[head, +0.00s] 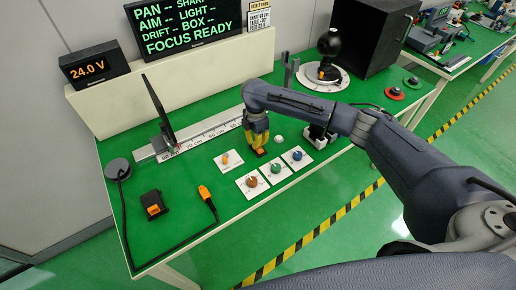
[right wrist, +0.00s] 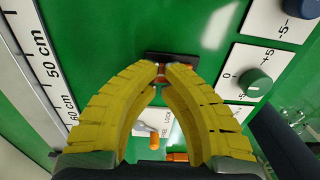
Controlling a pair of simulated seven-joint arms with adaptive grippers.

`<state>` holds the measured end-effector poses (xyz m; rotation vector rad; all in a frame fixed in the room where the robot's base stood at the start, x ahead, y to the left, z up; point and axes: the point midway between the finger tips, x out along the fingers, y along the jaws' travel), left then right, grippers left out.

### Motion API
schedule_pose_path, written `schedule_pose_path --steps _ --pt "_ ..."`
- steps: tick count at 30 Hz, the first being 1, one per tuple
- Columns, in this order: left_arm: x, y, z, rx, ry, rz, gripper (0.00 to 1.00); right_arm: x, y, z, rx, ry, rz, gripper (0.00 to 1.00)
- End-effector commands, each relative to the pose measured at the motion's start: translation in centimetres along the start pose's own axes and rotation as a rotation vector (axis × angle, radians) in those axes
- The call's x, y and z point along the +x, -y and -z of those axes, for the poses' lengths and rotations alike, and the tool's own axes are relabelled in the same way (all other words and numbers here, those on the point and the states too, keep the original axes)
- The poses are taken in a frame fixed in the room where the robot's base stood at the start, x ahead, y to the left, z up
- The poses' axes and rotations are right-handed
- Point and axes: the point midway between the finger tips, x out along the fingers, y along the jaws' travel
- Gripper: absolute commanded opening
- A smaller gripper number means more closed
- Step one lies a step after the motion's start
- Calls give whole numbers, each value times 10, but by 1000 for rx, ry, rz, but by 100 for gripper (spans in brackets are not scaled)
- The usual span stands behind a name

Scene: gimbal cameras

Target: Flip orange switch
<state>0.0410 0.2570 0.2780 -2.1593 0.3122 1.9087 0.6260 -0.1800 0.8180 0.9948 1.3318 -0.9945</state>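A black block with an orange part (head: 260,151) sits on the green table under my right gripper (head: 257,148). In the right wrist view its dark plate (right wrist: 172,57) shows just beyond the fingertips, with bits of orange at them. My right gripper's yellow fingers (right wrist: 166,70) arch together with their tips almost meeting, at or just over the block; contact is unclear. A white plate with an orange-tipped lever (head: 229,160) lies to its left. In the right wrist view this lever (right wrist: 176,157) is by the words FREE and LOCK. My left gripper is out of view.
White plates with an orange-brown knob (head: 251,182), a green knob (head: 275,169) and a blue knob (head: 297,156) lie close in front. A black box with an orange top (head: 153,204) and a cable with an orange connector (head: 206,194) lie left. A ruler rail (head: 200,136) runs behind.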

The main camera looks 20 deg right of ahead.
Motion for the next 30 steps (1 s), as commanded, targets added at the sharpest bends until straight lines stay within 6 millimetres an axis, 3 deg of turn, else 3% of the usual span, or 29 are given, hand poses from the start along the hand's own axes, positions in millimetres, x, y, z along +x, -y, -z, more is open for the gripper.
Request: schedule_pose_path --steps 30 --pt "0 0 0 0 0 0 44 8 0 0 0 0 1 0"
